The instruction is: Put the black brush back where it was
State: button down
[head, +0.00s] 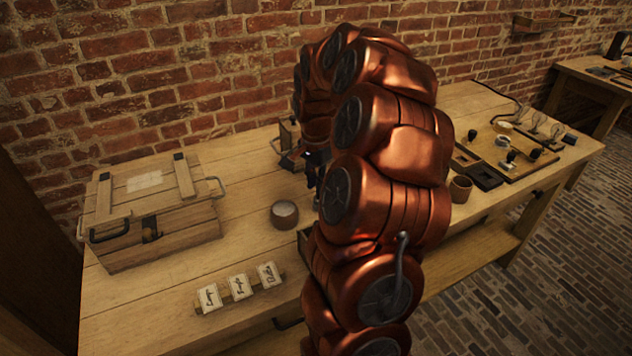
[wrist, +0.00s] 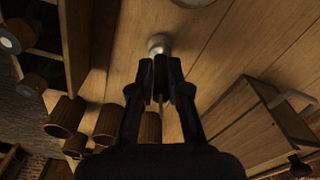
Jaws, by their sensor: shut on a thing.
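My gripper (wrist: 160,75) points down over the wooden table in the wrist view. Its dark fingers are shut on a thin rod with a pale, round end (wrist: 159,43) showing just past the fingertips. I cannot tell from its look whether this is the black brush; most of it is hidden between the fingers. In the head view my gripper (head: 314,170) is a small dark shape over the table's middle, largely hidden behind my copper arm. No other black brush can be made out clearly.
A wooden crate (head: 150,215) stands at left, with picture cards (head: 239,287) in front. A round jar (head: 285,214) stands near my gripper. Several brown cups (wrist: 66,116) stand at left in the wrist view. A board (head: 520,165) with tools lies at right.

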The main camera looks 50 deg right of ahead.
jog(key=shift+f, duration=0.35)
jog(key=shift+f, duration=0.15)
jog(key=c, duration=1.1)
grip_release()
jog(key=shift+c, duration=0.2)
notch_tip(320, 180, up, 12)
jog(key=b, duration=0.2)
jog(key=shift+a+r, duration=0.2)
